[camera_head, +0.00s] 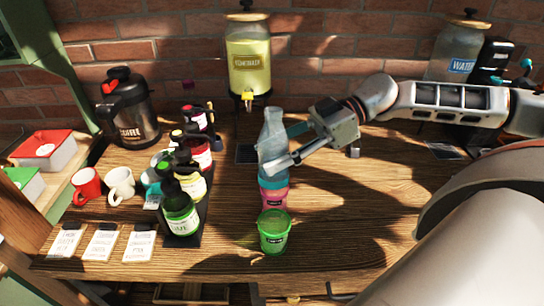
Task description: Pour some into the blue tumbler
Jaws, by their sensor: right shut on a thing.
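A clear, pale blue glass bottle (272,132) stands roughly upright at the middle of the table. My right gripper (278,160) reaches in from the right and is shut on its lower body. Directly below and in front of the bottle is a pink tumbler (273,198). A bluish band (272,182) shows just above the pink; I cannot tell whether it is the blue tumbler or part of the bottle. A green tumbler (274,238) with a dark label stands nearest the front edge. The bottle's base is hidden. My left gripper is not in view.
Red (87,187) and white (119,186) mugs, a coffee urn (128,108) and cards (103,241) lie further left. A yellow drink dispenser (248,60) and a water dispenser (457,52) stand behind. The table's right-centre is clear.

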